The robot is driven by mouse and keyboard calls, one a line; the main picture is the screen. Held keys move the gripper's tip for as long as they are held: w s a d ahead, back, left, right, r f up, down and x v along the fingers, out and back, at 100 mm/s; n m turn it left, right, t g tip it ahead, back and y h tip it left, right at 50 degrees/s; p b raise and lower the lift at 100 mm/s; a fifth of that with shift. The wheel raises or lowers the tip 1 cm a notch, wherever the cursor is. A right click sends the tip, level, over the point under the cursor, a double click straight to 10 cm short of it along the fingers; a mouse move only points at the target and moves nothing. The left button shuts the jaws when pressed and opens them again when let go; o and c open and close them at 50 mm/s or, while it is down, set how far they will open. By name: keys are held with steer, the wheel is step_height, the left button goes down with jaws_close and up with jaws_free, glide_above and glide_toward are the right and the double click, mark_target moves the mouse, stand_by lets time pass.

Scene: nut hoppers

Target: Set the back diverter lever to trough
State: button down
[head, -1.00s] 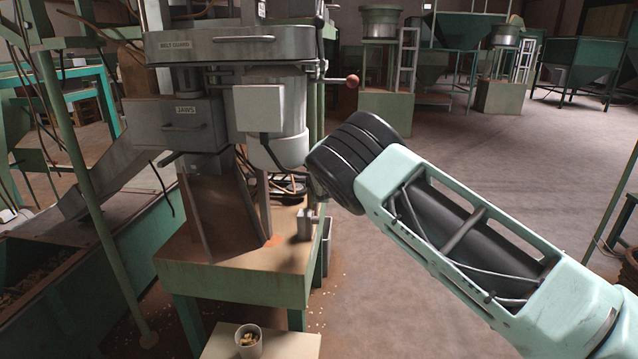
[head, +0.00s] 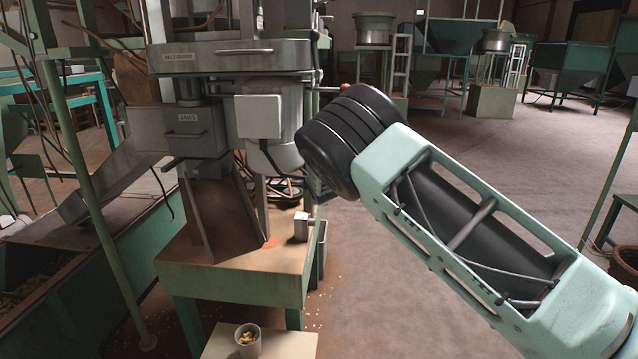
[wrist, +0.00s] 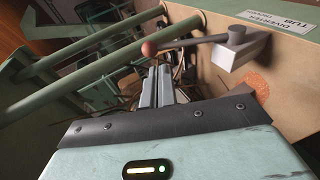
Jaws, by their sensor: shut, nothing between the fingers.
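In the wrist view, the diverter lever (wrist: 190,42) is a grey rod with a reddish ball knob (wrist: 149,48). It runs from a pale pivot block (wrist: 243,50) on a tan surface, beside a label (wrist: 270,25) reading "DIVERTER" and "TUB". The knob is at the rod's left end. My gripper (wrist: 157,72) is shut and empty, its fingertips just below the knob in the picture; whether they touch it I cannot tell. In the head view, the block (head: 301,226) shows on the green stand's top, but my arm hides most of the gripper and the lever's knob.
The green stand (head: 230,285) carries the machine with the "JAWS" box (head: 185,128) and belt guard (head: 225,58). Another lever rod (head: 328,89) sticks out higher up, partly behind my arm. Green rails (wrist: 80,50) lie left in the wrist view. Open floor (head: 530,150) lies right.

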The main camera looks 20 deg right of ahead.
steer(key=d+v, duration=0.1)
steer(key=v, duration=0.5)
steer(key=shift+a+r, duration=0.25)
steer(key=shift+a, duration=0.25)
steer(key=shift+w, duration=0.1)
steer(key=s+a+m+g+y, duration=0.2)
steer(key=s+a+g, duration=0.15)
steer(key=s, duration=0.75)
steer(key=s+a+m+g+y, duration=0.1)
steer(key=s+a+m+g, duration=0.3)
steer(key=s, duration=0.7)
steer(key=s+a+m+g+y, duration=0.15)
steer(key=s+a, duration=0.35)
steer(key=s, duration=0.5)
steer(key=s+d+r+g+h, duration=0.1)
steer(key=s+d+g, duration=0.1)
steer(key=s, duration=1)
steer(key=s+d+r+g+h, duration=0.1)
steer(key=s+d+r+g, duration=0.1)
steer(key=s, duration=0.9)
step_height(320, 180, up, 14)
steer(key=p, duration=1.4)
steer(key=shift+w+a, duration=0.25)
steer(key=shift+a, duration=0.15)
